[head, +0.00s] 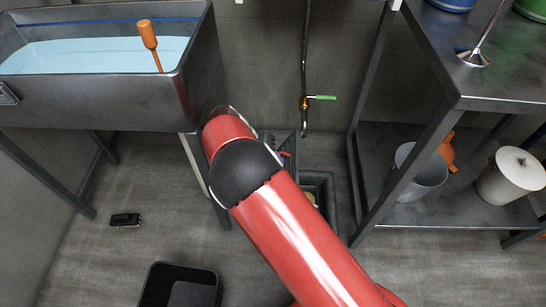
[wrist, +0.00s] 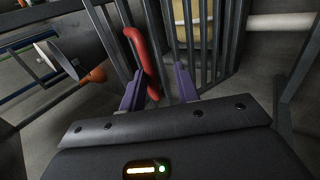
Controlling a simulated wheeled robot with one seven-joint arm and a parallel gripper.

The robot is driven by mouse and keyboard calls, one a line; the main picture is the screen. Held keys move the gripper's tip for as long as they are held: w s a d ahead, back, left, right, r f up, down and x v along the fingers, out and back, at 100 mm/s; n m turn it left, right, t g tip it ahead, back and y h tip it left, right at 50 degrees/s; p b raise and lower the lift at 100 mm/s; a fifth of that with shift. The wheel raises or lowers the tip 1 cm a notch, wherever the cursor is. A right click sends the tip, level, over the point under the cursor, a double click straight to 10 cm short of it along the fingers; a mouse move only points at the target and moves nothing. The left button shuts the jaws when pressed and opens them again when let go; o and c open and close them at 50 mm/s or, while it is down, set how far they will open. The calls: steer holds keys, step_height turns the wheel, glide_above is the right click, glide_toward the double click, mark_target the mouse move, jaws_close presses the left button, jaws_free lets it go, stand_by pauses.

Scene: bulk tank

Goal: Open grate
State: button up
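The grate (wrist: 208,50) shows in the wrist view as dark parallel bars, with a red curved handle (wrist: 141,60) on it. My gripper (wrist: 159,84) has its two purple fingers apart. The lower end of the handle lies between them, nearer the left finger; I cannot tell whether it touches. A dark square floor opening (head: 329,190) shows right of the arm, with something pale inside. A dark edge beside it seems to stand raised, but I cannot tell the grate's angle.
A tank (head: 95,100) of bluish liquid with an orange-handled tool (head: 148,36) stands left. A shelf rack (head: 465,213) at right holds a grey bucket (head: 425,178) and a white container (head: 511,177). A pipe with a green valve (head: 322,97) runs down the wall. A black bin (head: 163,285) stands below.

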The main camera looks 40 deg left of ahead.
steer(key=shift+r, duration=0.2)
step_height(320, 180, up, 20)
stand_by(0.5)
steer(key=shift+d+f, duration=0.1)
stand_by(0.4)
